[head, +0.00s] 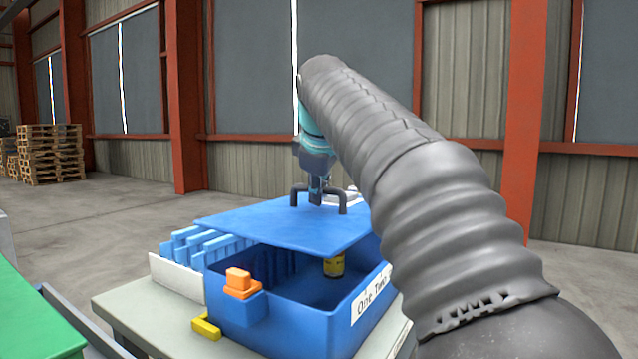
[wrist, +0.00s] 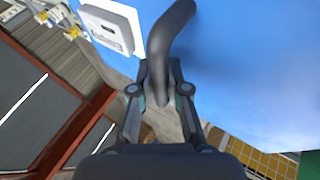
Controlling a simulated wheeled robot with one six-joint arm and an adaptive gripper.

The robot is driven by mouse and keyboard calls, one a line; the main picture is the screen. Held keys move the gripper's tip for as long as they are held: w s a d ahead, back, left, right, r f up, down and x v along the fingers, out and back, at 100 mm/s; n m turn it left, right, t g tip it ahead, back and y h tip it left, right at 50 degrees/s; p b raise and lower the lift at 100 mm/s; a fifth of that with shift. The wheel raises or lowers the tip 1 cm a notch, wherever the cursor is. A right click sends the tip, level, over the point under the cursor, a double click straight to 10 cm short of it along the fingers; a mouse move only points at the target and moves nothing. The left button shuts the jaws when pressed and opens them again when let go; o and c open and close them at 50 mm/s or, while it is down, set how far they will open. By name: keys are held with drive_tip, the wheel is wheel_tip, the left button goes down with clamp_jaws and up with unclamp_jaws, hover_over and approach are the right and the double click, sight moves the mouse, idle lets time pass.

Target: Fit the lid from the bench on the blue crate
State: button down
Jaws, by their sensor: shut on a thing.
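My gripper (head: 315,196) is shut on the dark handle of the blue lid (head: 285,225). In the wrist view my gripper (wrist: 166,92) closes around the handle bar (wrist: 172,38), with the blue lid (wrist: 250,60) behind it. The lid is held over the rear part of the blue crate (head: 265,325), set back so the crate's front is uncovered. Whether the lid touches the crate's rim at the back is hidden. An orange latch (head: 240,282) is on the crate's front wall. A yellow can (head: 334,265) shows inside the crate.
The crate stands on a pale bench (head: 140,309). A white label reading "One Two" (head: 371,298) is on the crate's right side. A green surface (head: 35,310) is at the left. Pallets (head: 50,153) stand far back.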

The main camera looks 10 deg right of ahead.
sight(321, 213)
drive_tip(key=shift+f+b, duration=2.15)
drive_tip(key=shift+f, duration=0.75)
drive_tip(key=shift+s+d+r+p, duration=0.1)
drive_tip(key=shift+d+p, duration=0.05)
drive_tip(key=shift+p, duration=0.45)
drive_tip(key=shift+f, duration=0.3)
drive_tip(key=shift+f+b, duration=0.55)
drive_tip(key=shift+f, duration=0.05)
drive_tip(key=c, duration=1.1)
unclamp_jaws()
